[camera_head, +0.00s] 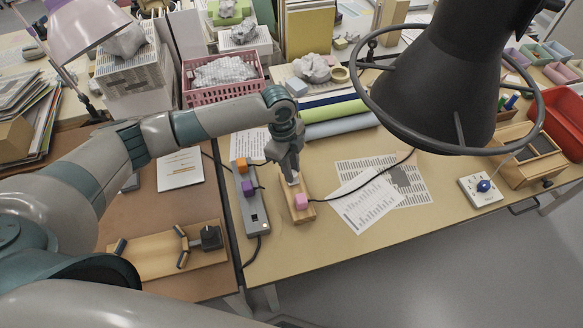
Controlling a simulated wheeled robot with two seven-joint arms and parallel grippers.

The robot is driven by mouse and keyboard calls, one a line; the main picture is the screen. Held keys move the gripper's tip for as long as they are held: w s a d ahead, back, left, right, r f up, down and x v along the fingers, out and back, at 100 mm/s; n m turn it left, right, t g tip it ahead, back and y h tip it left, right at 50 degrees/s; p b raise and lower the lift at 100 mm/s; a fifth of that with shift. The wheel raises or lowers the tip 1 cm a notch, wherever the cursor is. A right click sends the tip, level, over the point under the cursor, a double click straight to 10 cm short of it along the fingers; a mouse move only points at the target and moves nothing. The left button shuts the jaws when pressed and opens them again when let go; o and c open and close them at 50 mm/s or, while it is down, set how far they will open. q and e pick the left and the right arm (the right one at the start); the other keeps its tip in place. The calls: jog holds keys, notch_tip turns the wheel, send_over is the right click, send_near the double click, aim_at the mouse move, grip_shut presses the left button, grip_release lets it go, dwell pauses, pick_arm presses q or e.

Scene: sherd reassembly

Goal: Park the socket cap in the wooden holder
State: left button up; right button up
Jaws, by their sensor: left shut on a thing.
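The wooden holder (305,214) is a narrow light-wood block lying on the table in the middle of the view. My left gripper (292,177) points down over the far part of the holder, behind the pink piece. It is shut on a small pale thing, probably the socket cap, mostly hidden by the fingers. I cannot tell whether this thing touches the holder. A grey power strip (252,207) lies just left of the holder, with an orange plug (242,165) and a purple plug (249,187). My right gripper is not in view.
A large dark lamp (445,85) with a ring hangs over the right side. Printed sheets (365,204) and a black cable lie right of the holder. A white box with a blue knob (484,186) stands farther right. A pink basket (223,78) stands behind.

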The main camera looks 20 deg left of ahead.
pick_arm(q)
jog(key=shift+f, duration=0.25)
jog(key=o, duration=1.5)
jog(key=shift+r, duration=0.15)
jog(key=shift+r+p, duration=3.8)
jog(key=shift+r, duration=0.1)
jog(key=shift+s+f, duration=0.1)
